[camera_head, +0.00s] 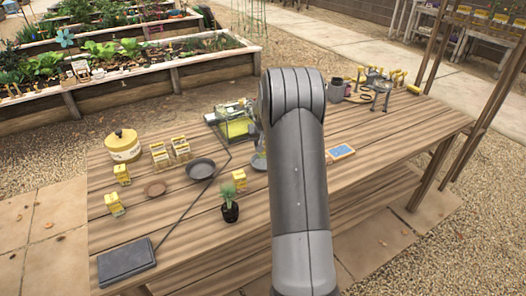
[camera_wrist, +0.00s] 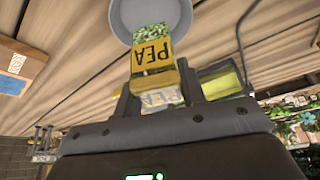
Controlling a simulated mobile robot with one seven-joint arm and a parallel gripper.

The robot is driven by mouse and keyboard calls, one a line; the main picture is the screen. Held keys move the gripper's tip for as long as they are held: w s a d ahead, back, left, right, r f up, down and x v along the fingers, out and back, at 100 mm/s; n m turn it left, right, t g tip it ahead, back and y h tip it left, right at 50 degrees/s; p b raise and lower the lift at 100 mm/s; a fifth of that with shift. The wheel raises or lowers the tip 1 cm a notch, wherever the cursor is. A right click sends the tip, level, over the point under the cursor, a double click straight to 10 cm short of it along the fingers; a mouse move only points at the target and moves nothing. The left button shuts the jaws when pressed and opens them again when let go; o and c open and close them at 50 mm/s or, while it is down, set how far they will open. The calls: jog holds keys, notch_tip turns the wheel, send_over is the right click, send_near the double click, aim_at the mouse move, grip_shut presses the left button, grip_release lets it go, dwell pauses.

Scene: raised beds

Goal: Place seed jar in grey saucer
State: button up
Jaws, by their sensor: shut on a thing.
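My gripper (camera_wrist: 158,92) is shut on a yellow, flat-faced thing lettered PEA, seemingly the seed jar (camera_wrist: 152,52), with green showing at its far end. In the wrist view the jar overlaps a round, light grey saucer (camera_wrist: 176,7). I cannot tell the height of the jar over it. In the head view my arm hides my gripper and the jar. The light grey saucer (camera_head: 258,162) shows partly at the arm's left edge. A second, darker grey dish (camera_head: 200,168) lies farther left on the table.
Several small yellow packages (camera_head: 160,156), a lidded canister (camera_head: 123,146), a brown saucer (camera_head: 155,189) and a potted plant (camera_head: 229,206) stand left of my arm. A clear box with yellow-green contents (camera_head: 236,126) is behind. A blue-faced panel (camera_head: 341,151) lies right.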

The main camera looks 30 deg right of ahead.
jog(key=shift+f, duration=1.9)
jog(key=shift+f, duration=0.1)
jog(key=o, duration=1)
jog(key=shift+o, duration=0.2)
